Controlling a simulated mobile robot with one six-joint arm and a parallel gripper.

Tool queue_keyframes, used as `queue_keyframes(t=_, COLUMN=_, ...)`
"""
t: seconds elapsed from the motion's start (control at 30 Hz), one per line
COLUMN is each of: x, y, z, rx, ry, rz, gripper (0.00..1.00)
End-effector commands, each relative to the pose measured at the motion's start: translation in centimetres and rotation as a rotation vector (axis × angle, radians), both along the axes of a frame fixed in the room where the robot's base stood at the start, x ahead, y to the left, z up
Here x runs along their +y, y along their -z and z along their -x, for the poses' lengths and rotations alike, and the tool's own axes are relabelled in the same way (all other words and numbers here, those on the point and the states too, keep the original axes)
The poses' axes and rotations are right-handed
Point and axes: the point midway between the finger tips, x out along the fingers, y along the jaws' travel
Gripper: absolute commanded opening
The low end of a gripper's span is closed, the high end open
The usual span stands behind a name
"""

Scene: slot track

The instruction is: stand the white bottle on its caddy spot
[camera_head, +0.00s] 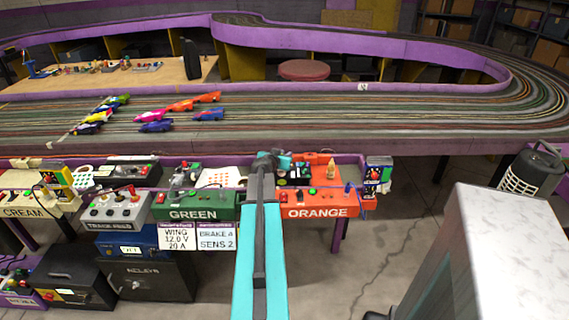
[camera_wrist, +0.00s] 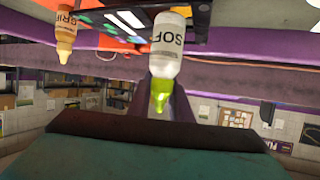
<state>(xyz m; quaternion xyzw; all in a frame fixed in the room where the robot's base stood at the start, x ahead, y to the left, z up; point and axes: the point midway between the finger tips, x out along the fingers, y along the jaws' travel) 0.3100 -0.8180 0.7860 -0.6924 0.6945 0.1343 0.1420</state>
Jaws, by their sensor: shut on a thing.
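The white bottle (camera_wrist: 166,55), with dark lettering and a yellow-green nozzle, shows in the wrist view, which is upside down. My gripper (camera_wrist: 157,103) is shut around its nozzle end, and the bottle hangs in line with the fingers. In the head view my gripper (camera_head: 266,162) is over the counter beside the orange station, and I cannot make out the white bottle behind it. The bottle's base is near a black-framed rack (camera_wrist: 193,22). I cannot tell whether they touch, or whether that rack is the caddy.
An amber bottle (camera_head: 331,170) stands to the right on the orange station (camera_head: 318,211); it also shows in the wrist view (camera_wrist: 66,35). The green station (camera_head: 195,212) is to the left. The track (camera_head: 330,120) with several cars lies behind. A pale box (camera_head: 500,260) fills the right front.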

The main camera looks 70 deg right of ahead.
Motion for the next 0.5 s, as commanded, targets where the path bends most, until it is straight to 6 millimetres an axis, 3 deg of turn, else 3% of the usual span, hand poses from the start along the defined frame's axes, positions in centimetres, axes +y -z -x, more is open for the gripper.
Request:
queue_keyframes(t=0.33, x=0.0, y=0.2, z=0.0, rx=0.0, ry=0.0, rz=0.0, gripper=0.0)
queue_keyframes(t=0.5, x=0.0, y=1.3, z=0.0, rx=0.001, ry=0.0, rz=-0.002, gripper=0.0)
